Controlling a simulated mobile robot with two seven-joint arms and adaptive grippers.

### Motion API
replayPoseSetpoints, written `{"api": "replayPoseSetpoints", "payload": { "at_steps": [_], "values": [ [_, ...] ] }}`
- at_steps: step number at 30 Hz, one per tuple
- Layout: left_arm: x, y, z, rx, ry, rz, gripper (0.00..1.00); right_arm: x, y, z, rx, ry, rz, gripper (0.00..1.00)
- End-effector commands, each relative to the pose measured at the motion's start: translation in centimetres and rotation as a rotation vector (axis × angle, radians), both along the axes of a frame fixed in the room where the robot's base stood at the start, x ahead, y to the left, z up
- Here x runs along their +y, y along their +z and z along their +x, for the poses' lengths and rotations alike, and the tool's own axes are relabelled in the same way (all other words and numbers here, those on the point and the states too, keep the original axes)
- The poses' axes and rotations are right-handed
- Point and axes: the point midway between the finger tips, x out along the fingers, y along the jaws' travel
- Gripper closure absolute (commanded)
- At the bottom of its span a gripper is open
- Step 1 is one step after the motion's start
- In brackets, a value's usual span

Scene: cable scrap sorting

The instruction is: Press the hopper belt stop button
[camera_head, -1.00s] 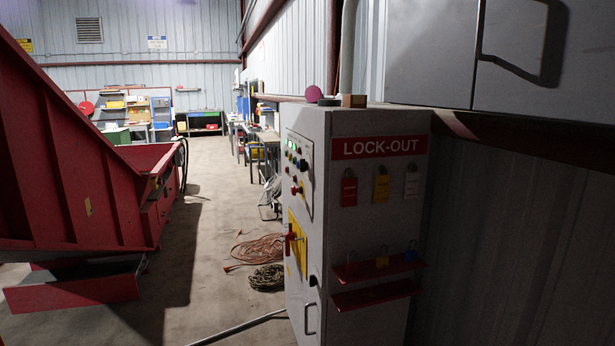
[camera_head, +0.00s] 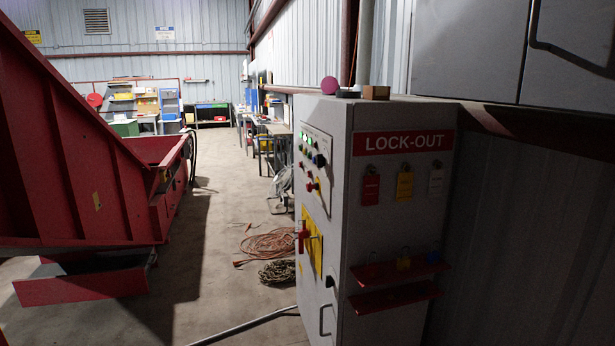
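A grey control cabinet (camera_head: 400,235) stands right of centre, with a red LOCK-OUT sign on its right side. Its left face carries a button panel (camera_head: 316,172) seen at a steep angle, with lit green lamps at the top and several red, yellow and dark buttons. A red button (camera_head: 311,186) sits low on the panel. Labels are too small to read, so I cannot tell which is the hopper belt stop button. A red hopper (camera_head: 75,150) fills the left. Neither gripper is in view.
A red rotary handle on a yellow plate (camera_head: 314,250) juts from the cabinet. An orange cable coil (camera_head: 268,243) and a darker coil (camera_head: 278,272) lie on the floor, with a grey pipe (camera_head: 245,327) nearer.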

Motion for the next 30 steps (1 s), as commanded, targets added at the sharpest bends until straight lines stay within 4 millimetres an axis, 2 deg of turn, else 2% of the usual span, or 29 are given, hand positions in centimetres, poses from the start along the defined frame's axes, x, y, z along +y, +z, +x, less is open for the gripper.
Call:
{"api": "replayPoseSetpoints", "payload": {
  "at_steps": [1, 3, 4, 30],
  "values": [
    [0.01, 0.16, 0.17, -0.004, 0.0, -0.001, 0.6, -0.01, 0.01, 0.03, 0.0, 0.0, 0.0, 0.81],
    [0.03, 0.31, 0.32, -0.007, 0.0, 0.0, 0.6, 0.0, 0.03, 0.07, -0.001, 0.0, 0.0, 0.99],
    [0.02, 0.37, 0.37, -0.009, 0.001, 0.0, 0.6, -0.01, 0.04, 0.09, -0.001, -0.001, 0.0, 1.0],
    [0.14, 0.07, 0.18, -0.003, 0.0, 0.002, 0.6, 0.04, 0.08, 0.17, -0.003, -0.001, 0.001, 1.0]
  ]
}}
